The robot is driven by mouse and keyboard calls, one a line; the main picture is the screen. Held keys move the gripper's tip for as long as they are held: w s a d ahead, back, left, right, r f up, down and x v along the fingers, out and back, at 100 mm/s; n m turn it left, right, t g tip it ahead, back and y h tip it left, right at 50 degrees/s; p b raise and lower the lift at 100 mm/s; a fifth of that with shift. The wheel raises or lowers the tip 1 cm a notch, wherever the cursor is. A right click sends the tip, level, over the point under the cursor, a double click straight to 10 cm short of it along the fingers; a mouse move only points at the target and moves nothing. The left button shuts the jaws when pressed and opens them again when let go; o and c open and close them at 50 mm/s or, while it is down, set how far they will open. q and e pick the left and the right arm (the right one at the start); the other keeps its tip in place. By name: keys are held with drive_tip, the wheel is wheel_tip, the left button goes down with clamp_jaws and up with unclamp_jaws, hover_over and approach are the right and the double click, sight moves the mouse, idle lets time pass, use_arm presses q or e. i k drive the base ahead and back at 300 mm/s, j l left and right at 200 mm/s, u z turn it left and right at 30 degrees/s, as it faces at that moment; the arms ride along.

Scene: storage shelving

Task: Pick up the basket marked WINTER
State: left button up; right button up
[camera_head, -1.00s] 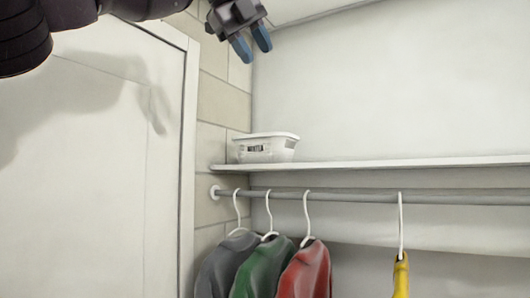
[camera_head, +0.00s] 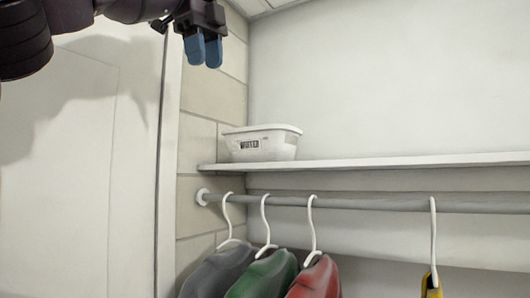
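The white basket (camera_head: 262,144) stands upright on the left end of the white shelf (camera_head: 380,162). Its front carries a small dark label that appears to read WINTER. My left gripper (camera_head: 204,62) is at the top of the view, above and to the left of the basket and clear of it. Its two blue fingers point down, look slightly apart, and hold nothing. My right gripper is not in view.
A clothes rail (camera_head: 370,203) runs below the shelf, with grey (camera_head: 215,273), green (camera_head: 264,275) and red (camera_head: 316,280) garments and a yellow one (camera_head: 431,287) on white hangers. A brick side wall (camera_head: 208,150) borders the left. The shelf right of the basket is clear.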

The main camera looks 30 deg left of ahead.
sight(251, 141)
drive_tip(key=i+j, duration=0.2)
drive_tip(key=i, duration=0.25)
drive_tip(key=i+j, duration=0.25)
drive_tip(key=i, duration=0.2)
